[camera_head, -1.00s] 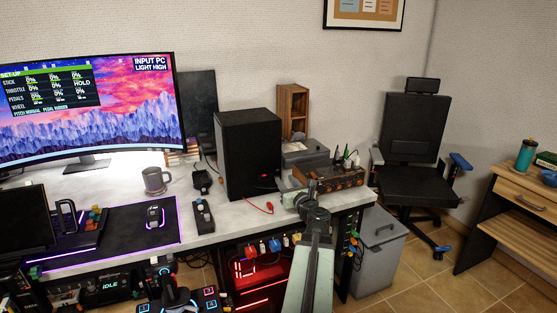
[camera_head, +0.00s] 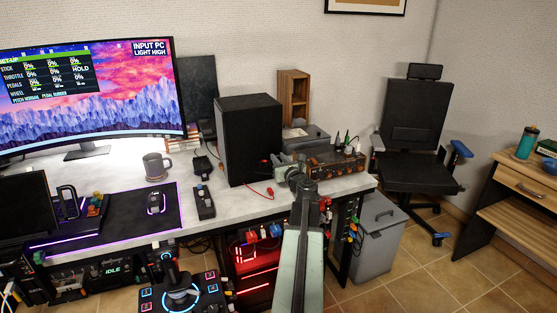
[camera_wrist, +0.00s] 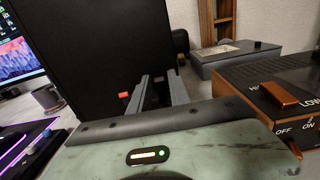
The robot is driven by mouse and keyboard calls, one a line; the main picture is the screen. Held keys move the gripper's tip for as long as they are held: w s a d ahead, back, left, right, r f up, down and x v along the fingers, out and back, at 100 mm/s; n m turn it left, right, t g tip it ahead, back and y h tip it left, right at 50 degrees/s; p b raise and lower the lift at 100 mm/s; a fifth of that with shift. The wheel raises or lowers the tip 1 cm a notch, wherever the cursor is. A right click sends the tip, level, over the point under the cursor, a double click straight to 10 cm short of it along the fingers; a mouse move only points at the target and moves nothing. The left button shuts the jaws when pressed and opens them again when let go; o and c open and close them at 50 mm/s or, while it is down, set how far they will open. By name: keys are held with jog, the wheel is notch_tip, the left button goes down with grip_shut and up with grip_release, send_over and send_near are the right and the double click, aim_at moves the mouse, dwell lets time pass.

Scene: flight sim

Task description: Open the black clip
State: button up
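My gripper (camera_head: 284,172) is over the desk, at the lower right of the black speaker (camera_head: 248,140). In the wrist view its two grey fingers (camera_wrist: 158,78) stand apart, pointing toward the speaker (camera_wrist: 95,60). A dark shape shows between them; I cannot tell whether it is the black clip or only the speaker's dark side. A small red piece (camera_wrist: 125,95) shows just left of the fingers. A red clip with a lead (camera_head: 269,193) lies on the desk near the speaker's base. I cannot make out the black clip for sure.
A wood-sided switch box (camera_head: 337,167) stands right of my gripper, with a grey box (camera_wrist: 236,59) behind it. A wooden holder (camera_head: 293,95) is at the back. A mug (camera_head: 157,166) and a black switch strip (camera_head: 204,203) are left of the speaker.

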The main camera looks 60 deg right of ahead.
grip_shut()
jog(key=shift+f+b, duration=0.45)
jog(key=shift+b, duration=0.4)
jog(key=shift+a+t+h+b, duration=0.1)
jog(key=shift+t+h+b, duration=0.3)
jog(key=shift+b, duration=0.5)
jog(key=shift+s+r, duration=0.1)
jog(key=shift+r, duration=0.15)
jog(key=o, duration=0.5)
grip_release()
jog(key=v, duration=0.7)
jog(key=shift+s+a+b, duration=0.25)
jog(key=shift+s+b, duration=0.05)
jog(key=shift+b, duration=0.15)
